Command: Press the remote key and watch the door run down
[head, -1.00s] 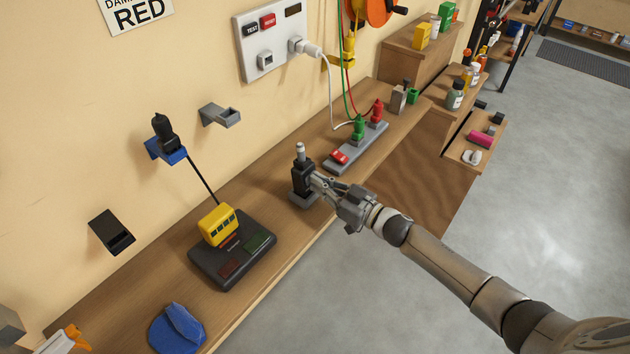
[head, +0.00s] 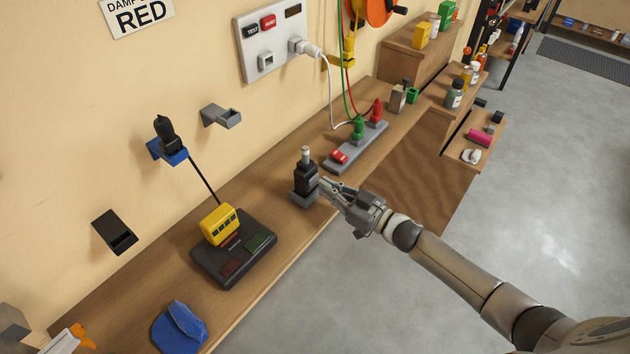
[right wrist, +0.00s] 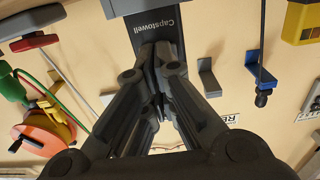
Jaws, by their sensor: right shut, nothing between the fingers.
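A black upright handset (head: 305,180) with a pale grey top stands in a grey base on the wooden shelf. In the right wrist view its dark face (right wrist: 168,22) reads "Capstowell", just beyond my fingertips. I cannot make out a key on it. My right gripper (head: 325,187) is shut and empty, its fingertips close to the handset's right side. In the right wrist view the gripper (right wrist: 158,62) has its fingers together at the handset; I cannot tell whether they touch it. No door shows in these frames. My left gripper is not in view.
Left on the shelf (head: 135,305) are a dark pad (head: 245,270) with a yellow meter (head: 219,225) and a blue pouch (head: 180,328). A grey strip with green and red plugs (head: 355,150) lies behind the handset. Open floor is at right.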

